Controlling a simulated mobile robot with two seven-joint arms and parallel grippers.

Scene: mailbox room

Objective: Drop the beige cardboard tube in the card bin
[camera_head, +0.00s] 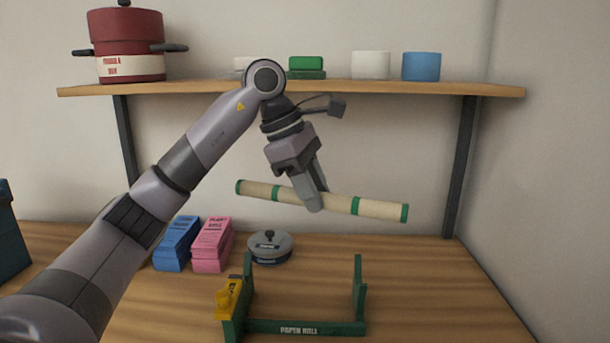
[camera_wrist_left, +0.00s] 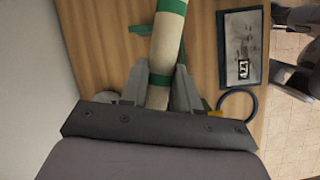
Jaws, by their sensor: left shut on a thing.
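The beige tube (camera_head: 375,208) with green bands is held in the air, tilted slightly down to the right. My left gripper (camera_head: 314,202) is shut on it near its middle, in front of the wall below the shelf. In the left wrist view the tube (camera_wrist_left: 164,50) runs between the two fingers (camera_wrist_left: 160,88). A green holder (camera_head: 300,328) marked "PAPER ROLL" stands on the table below the tube, apart from it. I cannot make out a card bin for certain. My right gripper is not in view.
On the table are a blue box (camera_head: 176,244), a pink box (camera_head: 212,245), a grey lidded pot (camera_head: 271,248) and, at the left edge, a dark teal container (camera_head: 12,240). A shelf (camera_head: 400,89) with a red pot (camera_head: 125,45) is above. The table's right side is clear.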

